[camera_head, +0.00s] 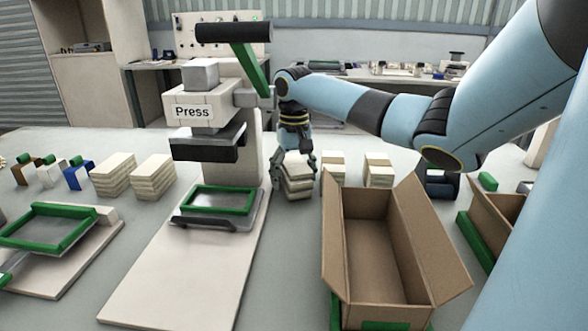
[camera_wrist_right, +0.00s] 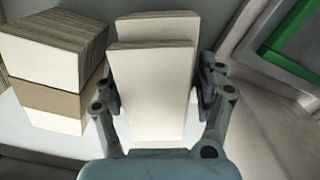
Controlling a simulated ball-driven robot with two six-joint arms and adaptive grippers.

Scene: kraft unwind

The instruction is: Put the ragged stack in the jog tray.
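The ragged stack (camera_head: 298,178) of pale blocks stands on the table just right of the press, its layers out of line. In the right wrist view the stack (camera_wrist_right: 150,95) shows two offset pale faces. My right gripper (camera_head: 294,170) has come down over it, one finger on each side; it also shows in the right wrist view (camera_wrist_right: 158,88). Whether the fingers press on it I cannot tell. A tilted green-rimmed tray (camera_head: 82,231) on a pale base at the left looks like the jog tray; it looks empty. My left gripper is not in view.
The press (camera_head: 196,112) with a green-framed plate (camera_head: 248,205) stands between stack and tray. Neat stacks (camera_head: 333,168) stand close right of my gripper, others (camera_head: 112,178) left of the press. An open cardboard box (camera_head: 337,240) is at front right.

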